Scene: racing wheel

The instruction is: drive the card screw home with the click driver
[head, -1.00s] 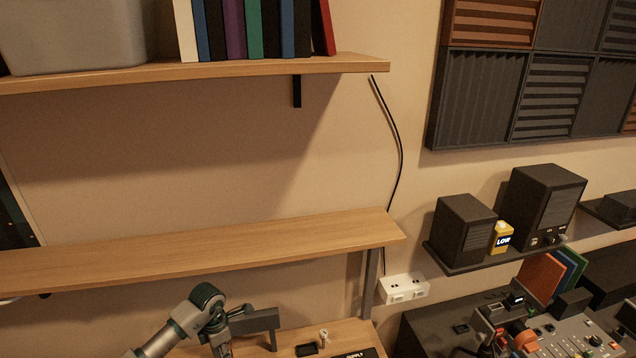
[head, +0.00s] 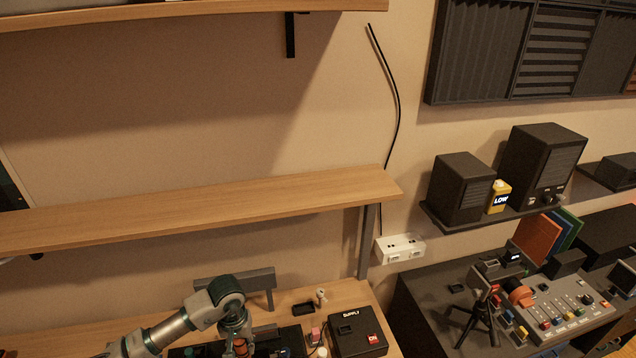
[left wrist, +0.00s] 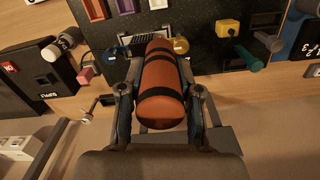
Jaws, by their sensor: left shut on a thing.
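My left gripper (head: 240,343) is low in the head view, over the back part of the workbench. In the left wrist view its two fingers (left wrist: 161,105) are shut on a thick orange-red handle with black bands, which looks like the click driver (left wrist: 163,82). The handle points away from the camera, and its far end and tip are hidden. In the head view only a small orange patch of it shows between the fingers. I cannot make out the card screw in either view. My right gripper is not in view.
A black supply box (head: 357,335) with a red switch stands right of the gripper. A dark mat (left wrist: 200,20) with small coloured trays lies beyond the handle. A wooden shelf (head: 200,209) hangs above the bench. A tripod (head: 478,320) and button console (head: 570,312) are at right.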

